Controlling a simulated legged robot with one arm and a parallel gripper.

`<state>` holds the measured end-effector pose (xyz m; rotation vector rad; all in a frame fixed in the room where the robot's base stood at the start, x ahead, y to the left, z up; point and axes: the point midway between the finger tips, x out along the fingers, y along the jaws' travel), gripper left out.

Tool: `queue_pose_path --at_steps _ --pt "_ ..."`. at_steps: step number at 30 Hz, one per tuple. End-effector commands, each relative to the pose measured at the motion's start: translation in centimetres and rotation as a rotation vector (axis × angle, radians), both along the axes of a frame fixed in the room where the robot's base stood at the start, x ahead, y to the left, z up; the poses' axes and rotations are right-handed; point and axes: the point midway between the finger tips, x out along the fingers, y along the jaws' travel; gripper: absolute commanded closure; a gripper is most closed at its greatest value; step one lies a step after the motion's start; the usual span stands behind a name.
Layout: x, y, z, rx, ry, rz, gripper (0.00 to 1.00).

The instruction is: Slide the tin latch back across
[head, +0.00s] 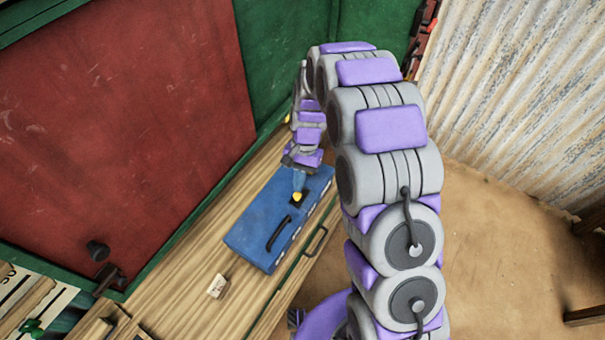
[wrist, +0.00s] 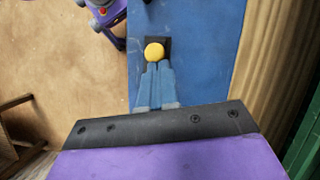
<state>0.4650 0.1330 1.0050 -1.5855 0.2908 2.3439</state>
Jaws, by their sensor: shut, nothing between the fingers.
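A blue tin box (head: 262,222) lies on the wooden counter, with a dark handle (head: 279,233) on its top. Its blue top also shows in the wrist view (wrist: 203,50). The latch shows as a yellow round knob (wrist: 154,52) on a dark plate (wrist: 165,43); the knob also shows in the head view (head: 297,197). My gripper (wrist: 155,68) is shut and empty, with its blue fingertips right at the knob's near side. I cannot tell whether they touch it. In the head view my gripper (head: 299,185) points down onto the tin's top.
The wooden counter (head: 180,275) runs along a red and green wall (head: 120,120). A small pale block (head: 217,286) lies on it, left of the tin. A corrugated metal wall (head: 520,90) stands at the right, above open sandy floor (head: 500,260).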

Motion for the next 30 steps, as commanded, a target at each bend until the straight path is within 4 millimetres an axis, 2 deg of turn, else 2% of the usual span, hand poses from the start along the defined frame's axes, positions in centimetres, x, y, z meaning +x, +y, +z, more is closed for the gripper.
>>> queue_pose_path --at_steps 8,13,17,30 --pt "0.1 -0.1 0.0 0.001 -0.001 0.0 1.0" --pt "0.7 -0.3 1.3 0.001 -0.003 -0.001 1.0" --pt "1.6 -0.6 3.5 0.0 -0.006 -0.002 1.0" --pt "5.0 -1.7 12.4 0.0 -0.003 0.0 1.0"
